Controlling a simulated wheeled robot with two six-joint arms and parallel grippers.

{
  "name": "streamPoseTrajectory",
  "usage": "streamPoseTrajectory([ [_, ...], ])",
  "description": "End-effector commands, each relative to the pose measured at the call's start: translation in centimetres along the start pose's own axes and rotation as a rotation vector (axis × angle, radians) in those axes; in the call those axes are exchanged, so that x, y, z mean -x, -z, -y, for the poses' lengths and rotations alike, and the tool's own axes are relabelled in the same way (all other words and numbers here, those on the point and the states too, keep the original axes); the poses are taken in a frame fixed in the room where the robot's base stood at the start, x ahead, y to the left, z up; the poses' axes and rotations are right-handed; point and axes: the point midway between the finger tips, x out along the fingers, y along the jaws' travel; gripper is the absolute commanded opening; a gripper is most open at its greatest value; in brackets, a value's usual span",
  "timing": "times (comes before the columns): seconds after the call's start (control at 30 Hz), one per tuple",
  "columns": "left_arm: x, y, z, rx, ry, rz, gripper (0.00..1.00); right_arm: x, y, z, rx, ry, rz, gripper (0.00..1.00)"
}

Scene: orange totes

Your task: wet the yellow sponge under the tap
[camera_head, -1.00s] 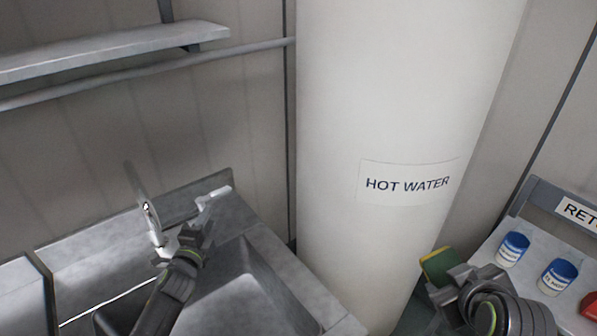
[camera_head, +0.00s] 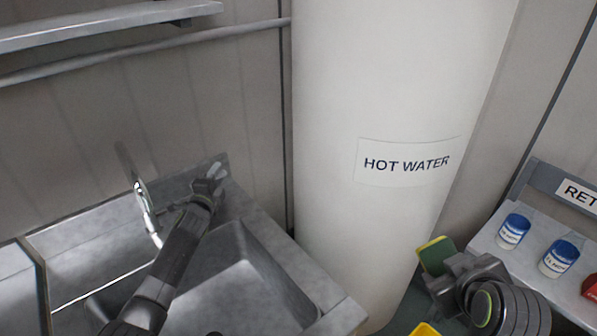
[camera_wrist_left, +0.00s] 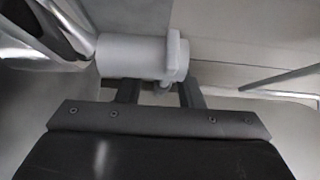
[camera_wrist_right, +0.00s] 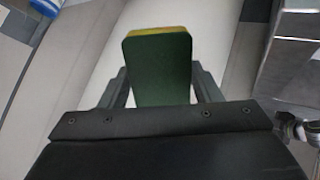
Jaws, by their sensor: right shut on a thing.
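The sponge (camera_head: 437,253), yellow with a dark green side, is in my right gripper (camera_head: 450,264), which is shut on it beside the white tank. The right wrist view shows the sponge (camera_wrist_right: 157,70) upright between the fingers, green side facing the camera. The tap's chrome spout (camera_head: 143,205) rises at the back of the sink (camera_head: 245,285). My left gripper (camera_head: 208,184) is right of the spout, at the tap's pale handle (camera_head: 214,170). In the left wrist view its fingers stand apart by the pale cylinder with a lever (camera_wrist_left: 140,56); contact is unclear.
The large white hot water tank (camera_head: 390,100) stands between the sink and a side shelf. Two blue-lidded tubs (camera_head: 513,232) and a red object (camera_head: 591,287) are on that shelf. A wall shelf (camera_head: 100,25) is above the sink. Something yellow (camera_head: 425,330) shows at the bottom edge.

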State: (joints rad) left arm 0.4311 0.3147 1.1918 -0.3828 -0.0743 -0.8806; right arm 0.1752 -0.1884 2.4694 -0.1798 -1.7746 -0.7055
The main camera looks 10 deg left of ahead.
Motion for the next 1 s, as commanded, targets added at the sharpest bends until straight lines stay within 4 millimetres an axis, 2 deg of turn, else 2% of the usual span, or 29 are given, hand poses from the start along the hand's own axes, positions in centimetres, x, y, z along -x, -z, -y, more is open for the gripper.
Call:
streamPoseTrajectory([
  [0.3, -0.2, 0.0, 0.0, 0.000, 0.000, 0.000, 0.32, 0.0, 0.0, 0.0, 0.000, 0.000, 0.000, 0.39],
  [0.57, -0.1, 0.0, 0.0, 0.000, 0.000, 0.000, 0.00, 0.0, 0.0, 0.0, 0.000, 0.000, 0.000, 0.39],
  [0.87, -0.1, 0.0, 0.1, 0.000, -0.001, -0.001, 0.00, 0.1, 0.1, -0.1, 0.000, 0.000, 0.000, 0.39],
  [1.0, -0.2, 0.1, 0.4, -0.001, -0.003, -0.016, 0.00, 1.0, 0.9, -0.6, 0.000, 0.000, 0.000, 0.39],
])
